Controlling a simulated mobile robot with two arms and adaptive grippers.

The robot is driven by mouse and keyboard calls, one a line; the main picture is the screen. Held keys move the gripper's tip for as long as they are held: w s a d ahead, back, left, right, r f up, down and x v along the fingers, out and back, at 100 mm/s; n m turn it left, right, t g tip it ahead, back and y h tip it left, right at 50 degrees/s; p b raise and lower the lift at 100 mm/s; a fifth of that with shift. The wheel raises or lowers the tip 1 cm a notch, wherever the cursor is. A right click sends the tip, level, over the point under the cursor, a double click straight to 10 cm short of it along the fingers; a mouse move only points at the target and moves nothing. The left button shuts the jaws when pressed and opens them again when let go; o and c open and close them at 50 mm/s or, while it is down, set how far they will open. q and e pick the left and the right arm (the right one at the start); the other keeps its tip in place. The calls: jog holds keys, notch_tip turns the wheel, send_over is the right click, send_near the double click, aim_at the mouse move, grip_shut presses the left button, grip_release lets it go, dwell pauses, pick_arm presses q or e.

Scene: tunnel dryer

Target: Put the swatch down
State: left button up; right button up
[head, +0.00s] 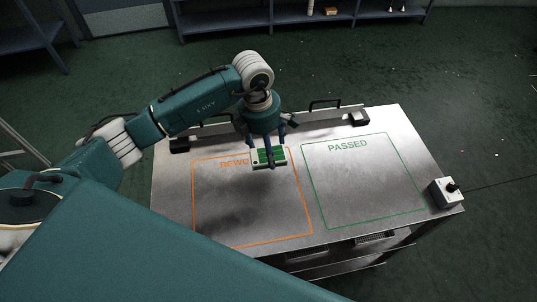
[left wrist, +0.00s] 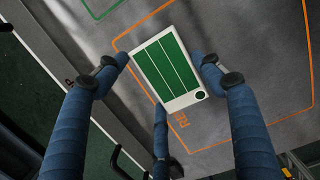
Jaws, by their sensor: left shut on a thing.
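The swatch (head: 270,156) is a white card with green stripes and a dark dot in one corner. My left gripper (head: 267,150) is shut on it and holds it over the upper right part of the orange-outlined area (head: 245,215), partly covering that area's label, "REWO...". In the left wrist view the swatch (left wrist: 168,68) sits between the blue fingers of the gripper (left wrist: 165,75), with the orange outline below it. How high it is above the table is hard to tell. The green-outlined area marked PASSED (head: 365,185) is to the right and empty. My right gripper is not in view.
Black handles (head: 324,103) stand along the back edge. Shelves (head: 230,20) stand far behind. Both outlined areas are clear of objects on the surface.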

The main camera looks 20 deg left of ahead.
pick_arm(q)
notch_tip(320, 180, down, 5)
jog(key=shift+r+p, duration=0.2)
jog(key=shift+p, duration=0.15)
jog(key=shift+f, duration=0.1)
jog(key=shift+f, duration=0.15)
jog(key=o, duration=1.2)
jog(key=shift+c, duration=0.2)
